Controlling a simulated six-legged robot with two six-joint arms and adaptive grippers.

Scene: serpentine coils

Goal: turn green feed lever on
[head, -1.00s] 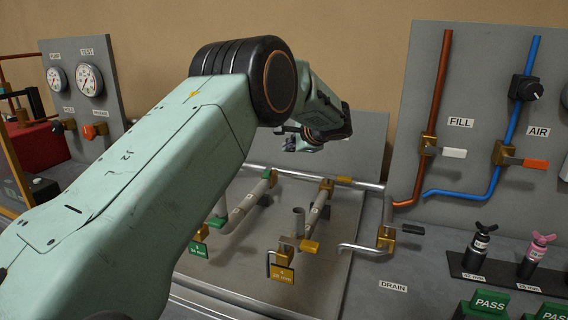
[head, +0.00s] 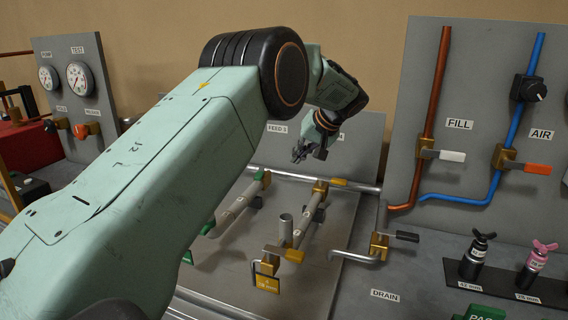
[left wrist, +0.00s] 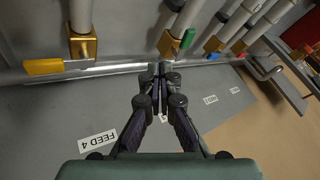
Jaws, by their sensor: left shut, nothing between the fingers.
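The green feed lever (left wrist: 188,38) sits on a brass valve (left wrist: 170,43) on a grey pipe, near the top middle of the left wrist view. In the head view its green handle (head: 259,175) shows small beside my left arm. My left gripper (head: 309,153) is in front of the back panel, above the pipes. In the left wrist view its fingertips (left wrist: 160,69) are together and empty, appearing just below the green lever's valve. I cannot tell whether they touch it. My right gripper is not in view.
A yellow lever (left wrist: 43,67) on a neighbouring valve is left of the green one in the wrist view; a blue lever (left wrist: 213,57) is right. In the head view, an upright grey pipe stub (head: 286,228) and the black drain lever (head: 404,236) stand in front.

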